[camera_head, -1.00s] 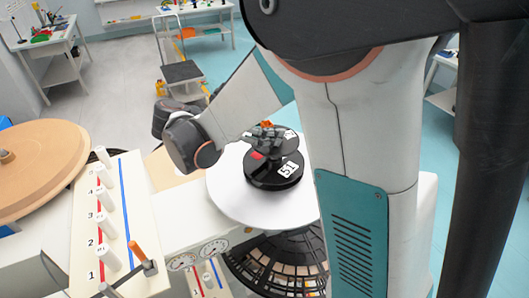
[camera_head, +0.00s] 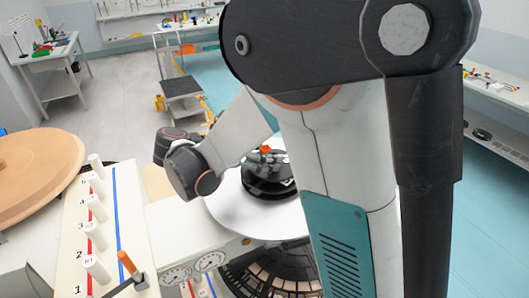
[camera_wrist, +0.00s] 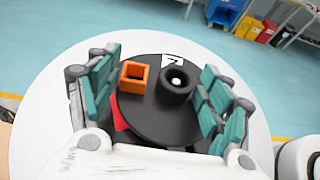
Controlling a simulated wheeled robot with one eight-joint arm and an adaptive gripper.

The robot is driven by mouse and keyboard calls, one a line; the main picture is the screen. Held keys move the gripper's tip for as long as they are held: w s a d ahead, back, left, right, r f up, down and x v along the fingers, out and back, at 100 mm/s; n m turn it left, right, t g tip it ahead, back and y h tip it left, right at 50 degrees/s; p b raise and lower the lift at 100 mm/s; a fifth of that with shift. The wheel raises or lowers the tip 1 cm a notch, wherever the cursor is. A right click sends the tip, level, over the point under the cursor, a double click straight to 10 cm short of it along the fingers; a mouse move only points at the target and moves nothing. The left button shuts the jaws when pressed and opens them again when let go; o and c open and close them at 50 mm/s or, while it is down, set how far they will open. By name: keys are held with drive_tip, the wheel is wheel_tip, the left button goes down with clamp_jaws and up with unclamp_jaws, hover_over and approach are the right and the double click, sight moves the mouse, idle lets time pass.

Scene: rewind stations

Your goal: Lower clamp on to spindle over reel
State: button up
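The clamp (camera_wrist: 176,86) is a dark collar with a square orange part (camera_wrist: 134,77) beside it. The reel (camera_wrist: 158,125) is a black disc with a red patch and a white label, below the clamp. A white round tip, seemingly the spindle (camera_wrist: 176,81), shows inside the collar's hole. How far the collar sits over it cannot be told.
The white turntable (camera_head: 228,205) carries the reel. To its left is a panel (camera_head: 107,235) with numbered white pegs and an orange-handled lever (camera_head: 127,264). A large tan disc (camera_head: 35,170) lies at far left. A cart (camera_head: 183,87) stands behind on open floor.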

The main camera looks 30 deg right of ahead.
drive_tip(key=shift+o, duration=0.2)
drive_tip(key=shift+a+r, duration=0.15)
drive_tip(key=shift+r, duration=0.05)
drive_tip(key=p+v, duration=0.1)
drive_tip(key=v, duration=1)
drive_tip(key=shift+a+p, duration=0.35)
